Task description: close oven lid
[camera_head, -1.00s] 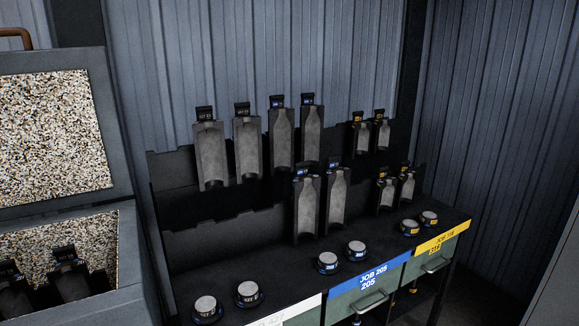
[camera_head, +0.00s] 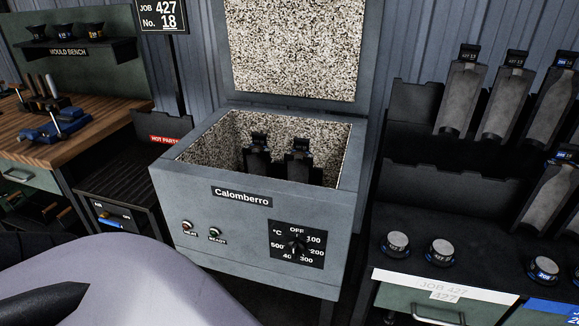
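The grey oven (camera_head: 262,230) labelled "Calomberro" stands in the middle of the view. Its lid (camera_head: 293,50) is raised upright at the back, with the speckled inner lining facing me. Inside the open chamber two dark mould pieces (camera_head: 298,165) stand upright. The oven front has a temperature dial (camera_head: 296,244) and two small indicators labelled HEAT and READY. Neither gripper's fingers can be made out; a large pale rounded shape and a dark pointed part at lower left look like my own arm.
A wooden bench (camera_head: 80,125) with tools and a "MOULD BENCH" shelf is at left. A dark "HOT PARTS" stand (camera_head: 130,185) is left of the oven. A rack (camera_head: 420,190) with moulds and round pieces stands close on the right. A job sign (camera_head: 160,14) stands behind.

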